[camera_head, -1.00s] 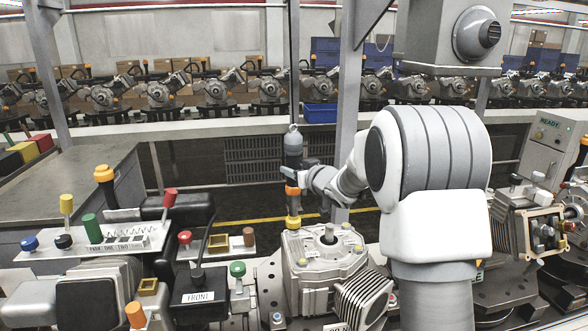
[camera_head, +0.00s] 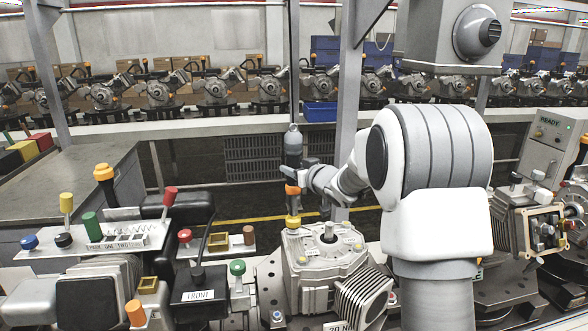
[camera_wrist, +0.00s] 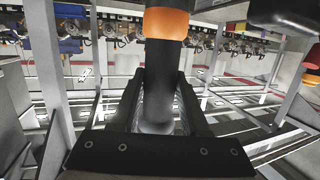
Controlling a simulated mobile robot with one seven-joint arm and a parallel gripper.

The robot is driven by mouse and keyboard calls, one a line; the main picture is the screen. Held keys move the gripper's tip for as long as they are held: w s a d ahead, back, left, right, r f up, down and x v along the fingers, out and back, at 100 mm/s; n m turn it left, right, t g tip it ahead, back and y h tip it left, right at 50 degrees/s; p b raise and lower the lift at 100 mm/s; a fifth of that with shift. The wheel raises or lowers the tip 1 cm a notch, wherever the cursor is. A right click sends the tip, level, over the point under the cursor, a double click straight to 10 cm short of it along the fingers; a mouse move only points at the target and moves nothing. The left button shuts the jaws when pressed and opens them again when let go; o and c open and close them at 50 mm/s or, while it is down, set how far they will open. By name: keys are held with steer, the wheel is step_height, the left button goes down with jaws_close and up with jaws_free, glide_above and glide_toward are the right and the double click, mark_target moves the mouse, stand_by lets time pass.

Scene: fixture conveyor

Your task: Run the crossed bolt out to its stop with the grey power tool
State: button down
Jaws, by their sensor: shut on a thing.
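The grey power tool (camera_head: 293,150) hangs upright on a cable above the back left corner of a pale metal housing (camera_head: 325,262). My gripper (camera_head: 291,172) is shut around its body; the wrist view shows the dark tool body (camera_wrist: 161,80) between the fingers, with an orange band (camera_wrist: 166,23) above. In the head view, the tool's lower end has an orange collar (camera_head: 292,189) and a yellow end (camera_head: 293,221) at the housing's corner. The bolt under it is hidden, and I cannot tell whether it bears a cross or how far out it stands.
A FRONT-labelled dark box (camera_head: 199,296) and a green-knobbed lever (camera_head: 238,268) stand left of the housing. A finned block (camera_head: 362,300) is at its front right. A READY panel (camera_head: 551,145) is at right. A line of engine-like units (camera_head: 215,88) runs behind.

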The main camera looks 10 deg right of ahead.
steer(key=shift+s+f+b, duration=0.1)
steer(key=shift+f+b, duration=0.45)
steer(key=shift+f, duration=0.45)
stand_by(0.5)
